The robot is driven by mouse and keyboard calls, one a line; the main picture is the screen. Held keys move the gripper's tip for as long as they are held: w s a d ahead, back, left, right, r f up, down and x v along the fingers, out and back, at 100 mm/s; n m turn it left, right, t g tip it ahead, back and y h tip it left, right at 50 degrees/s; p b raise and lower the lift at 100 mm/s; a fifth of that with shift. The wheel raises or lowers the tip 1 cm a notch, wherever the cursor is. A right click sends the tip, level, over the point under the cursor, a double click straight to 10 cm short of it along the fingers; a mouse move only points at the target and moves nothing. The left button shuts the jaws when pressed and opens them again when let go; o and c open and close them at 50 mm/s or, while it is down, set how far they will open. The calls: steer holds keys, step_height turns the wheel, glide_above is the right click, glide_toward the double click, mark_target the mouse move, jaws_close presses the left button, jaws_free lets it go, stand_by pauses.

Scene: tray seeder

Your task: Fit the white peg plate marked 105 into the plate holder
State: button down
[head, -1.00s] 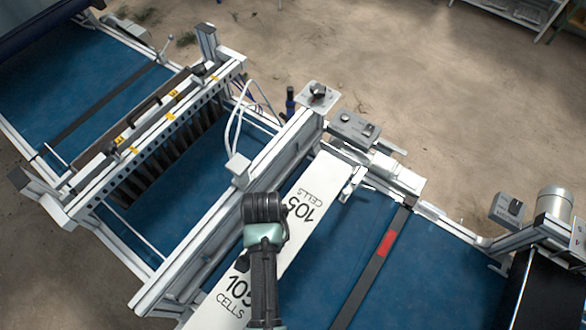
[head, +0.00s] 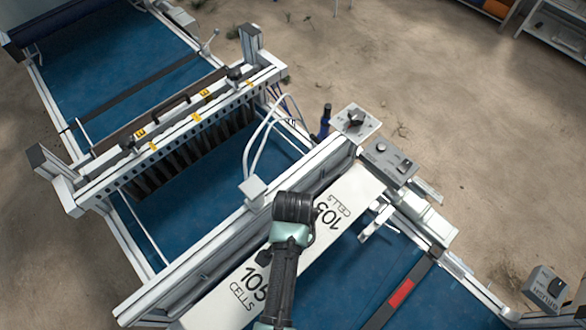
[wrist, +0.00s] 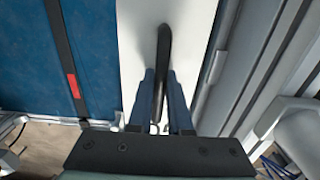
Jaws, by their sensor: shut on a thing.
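The white peg plate (head: 359,189), printed "105 CELLS" near both ends, lies lengthwise beside a long aluminium crossbeam (head: 207,258) over the blue belt. My gripper is under my dark wrist in the head view, where its fingers are hidden. In the wrist view my gripper (wrist: 163,100) is shut on the black handle (wrist: 164,50) on the plate's (wrist: 195,30) face. The plate's long edge is close to the crossbeam. I cannot tell whether they touch. The plate's underside and pegs are hidden, and I cannot clearly make out the plate holder's seat.
Control boxes (head: 389,160) and a bracket (head: 377,222) stand by the plate's far end. A dark strip with a red mark (head: 401,293) crosses the belt (head: 352,280) to the right. A black brush row (head: 190,150) and white hoses (head: 257,145) are left of the crossbeam.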

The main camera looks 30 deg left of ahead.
step_height(320, 180, down, 6)
steer(key=b, duration=0.5)
step_height(320, 180, down, 3)
steer(key=shift+r+b, duration=0.1)
steer(key=shift+b, duration=0.9)
steer(key=shift+s+f, duration=0.1)
steer(key=shift+f, duration=0.4)
stand_by(0.4)
steer(key=c, duration=0.8)
jaws_free()
steer(key=shift+o, duration=0.2)
steer(key=shift+s, duration=0.1)
step_height(320, 180, up, 13)
steer(key=shift+b, duration=0.6)
